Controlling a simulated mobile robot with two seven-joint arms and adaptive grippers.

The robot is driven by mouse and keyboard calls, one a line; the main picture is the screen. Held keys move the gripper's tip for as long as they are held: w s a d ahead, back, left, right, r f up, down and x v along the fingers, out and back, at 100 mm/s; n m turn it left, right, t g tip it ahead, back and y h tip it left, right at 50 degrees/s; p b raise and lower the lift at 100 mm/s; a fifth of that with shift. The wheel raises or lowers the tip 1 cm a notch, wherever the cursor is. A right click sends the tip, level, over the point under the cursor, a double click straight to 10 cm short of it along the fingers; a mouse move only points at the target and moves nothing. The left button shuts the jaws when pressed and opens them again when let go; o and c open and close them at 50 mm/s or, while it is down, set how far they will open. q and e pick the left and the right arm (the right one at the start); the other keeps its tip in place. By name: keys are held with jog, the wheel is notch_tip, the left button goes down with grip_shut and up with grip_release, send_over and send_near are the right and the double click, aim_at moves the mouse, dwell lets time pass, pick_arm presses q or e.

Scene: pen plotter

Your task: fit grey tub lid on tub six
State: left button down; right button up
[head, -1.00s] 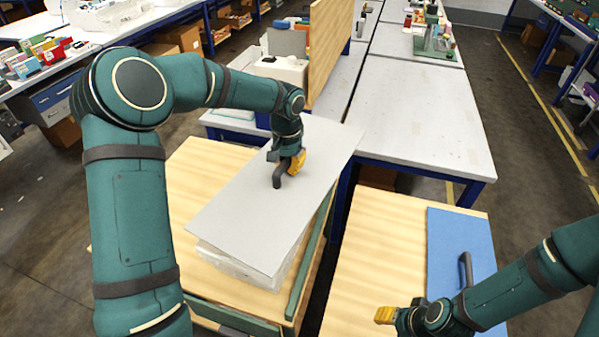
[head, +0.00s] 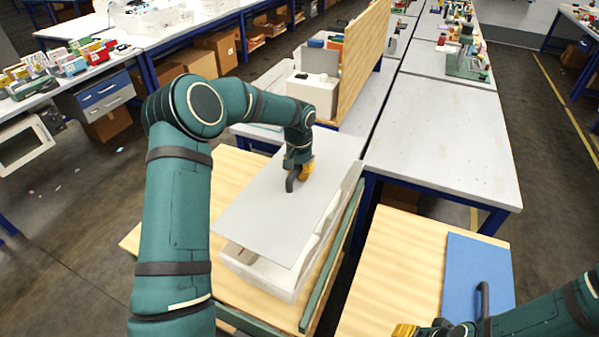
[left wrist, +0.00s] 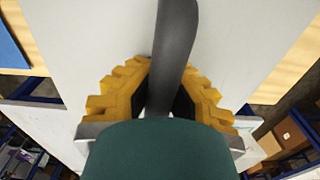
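The grey lid (head: 262,205) is a flat sheet with a dark upright handle (head: 291,183). My left gripper (head: 299,173) is shut on this handle. The left wrist view shows its yellow fingers (left wrist: 165,92) on both sides of the handle (left wrist: 175,45), with the lid (left wrist: 100,30) behind. The lid hangs over a whitish tub (head: 270,277) on the wooden-topped stand and hides most of it. The tub's near and right walls show past the lid, with a gap under the near edge. No tub number is readable. My right gripper (head: 404,330) is cut off at the bottom edge.
A blue panel (head: 465,270) with a dark handle lies on the wooden top (head: 405,255) at right. A green rail (head: 338,250) runs along the tub's right side. A wooden partition (head: 365,55) and white box (head: 315,95) stand beyond. The pale table (head: 445,140) is largely clear.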

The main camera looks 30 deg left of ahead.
pick_arm(q)
notch_tip(320, 180, down, 8)
jog(key=b, duration=0.5)
jog(key=shift+f, duration=0.25)
jog(key=c, duration=1.1)
grip_release()
jog(key=shift+o, duration=0.2)
notch_tip(320, 180, up, 12)
jog(key=shift+r, duration=0.1)
jog(key=shift+s, duration=0.1)
